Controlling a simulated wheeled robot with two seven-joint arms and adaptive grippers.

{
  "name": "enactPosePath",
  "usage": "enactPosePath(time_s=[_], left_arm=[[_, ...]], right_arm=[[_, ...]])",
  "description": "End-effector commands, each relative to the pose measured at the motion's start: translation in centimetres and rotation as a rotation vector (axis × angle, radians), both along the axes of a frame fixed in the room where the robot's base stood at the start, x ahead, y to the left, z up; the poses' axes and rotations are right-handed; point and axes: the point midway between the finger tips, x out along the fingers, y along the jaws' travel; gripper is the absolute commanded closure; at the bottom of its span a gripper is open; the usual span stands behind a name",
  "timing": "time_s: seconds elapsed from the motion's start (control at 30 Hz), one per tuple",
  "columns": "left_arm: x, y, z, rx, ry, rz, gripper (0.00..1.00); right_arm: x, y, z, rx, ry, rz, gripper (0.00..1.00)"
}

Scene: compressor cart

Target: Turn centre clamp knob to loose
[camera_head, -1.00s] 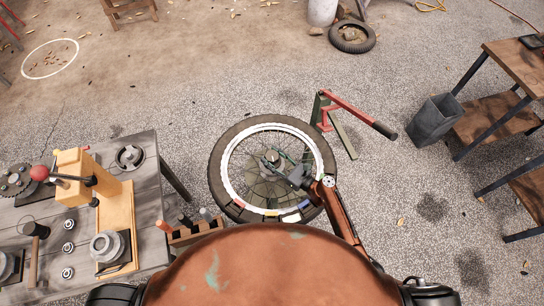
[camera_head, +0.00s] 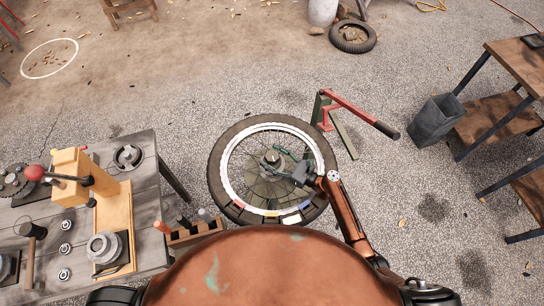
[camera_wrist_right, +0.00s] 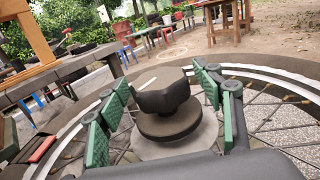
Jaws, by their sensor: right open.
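The centre clamp knob (camera_head: 271,158) is a dark knob on a round base at the hub of the spoked wheel (camera_head: 237,133). In the right wrist view the knob (camera_wrist_right: 163,93) has a lobed top with a short pale line on it. My right gripper (camera_head: 289,165) is just right of the knob in the head view. In the right wrist view its green-padded fingers (camera_wrist_right: 160,88) are spread wide, with the knob showing in the gap ahead and nothing held. Whether the pads touch the knob is hard to tell. My left gripper is not in view.
A red-handled lever tool (camera_head: 355,112) stands just beyond the wheel at the right. A workbench (camera_head: 143,218) with fixtures is at the left, with a small wooden tool holder (camera_head: 190,234) beside the wheel. A grey bin (camera_head: 434,120) and shelves are at the right.

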Motion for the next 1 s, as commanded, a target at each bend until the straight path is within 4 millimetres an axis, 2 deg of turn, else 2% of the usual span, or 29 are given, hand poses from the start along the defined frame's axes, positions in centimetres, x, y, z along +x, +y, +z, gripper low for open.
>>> enactPosePath(time_s=[0.23,0.37,0.8,1.0], left_arm=[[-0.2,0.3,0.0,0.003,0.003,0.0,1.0],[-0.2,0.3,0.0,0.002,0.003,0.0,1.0],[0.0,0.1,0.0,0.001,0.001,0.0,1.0],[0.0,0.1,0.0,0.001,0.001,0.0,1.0]], right_arm=[[0.0,-0.1,0.0,0.0,0.0,-0.001,0.39],[-0.5,-0.9,-0.1,-0.001,0.001,-0.002,0.39],[-5.1,-8.0,-0.1,-0.001,0.002,-0.001,0.39],[-6.3,-9.8,-0.1,0.0,0.001,0.0,0.39]])
